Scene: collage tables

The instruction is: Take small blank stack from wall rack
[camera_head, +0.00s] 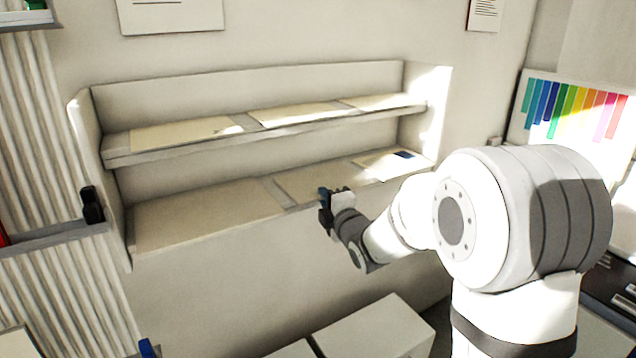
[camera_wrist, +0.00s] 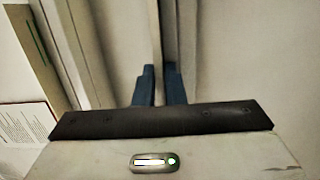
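The pale wall rack (camera_head: 240,155) has two shelves with flat cream sheets or stacks on both. On the lower shelf lie a large left stack (camera_head: 200,213), a middle stack (camera_head: 315,180) and a smaller right one (camera_head: 385,161) with a dark blue patch. Which is the small blank stack I cannot tell for sure. My gripper (camera_head: 325,207) is at the lower shelf's front edge, by the middle stack. In the wrist view its dark blue fingers (camera_wrist: 160,87) stand a narrow gap apart, lined up with a thin pale edge; nothing is clearly held.
The upper shelf holds a left stack (camera_head: 185,126), a middle one (camera_head: 290,113) and a right one (camera_head: 385,102). White box-like tops (camera_head: 375,330) stand below the rack. A colour chart (camera_head: 575,108) is at the right. The wall below the rack is bare.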

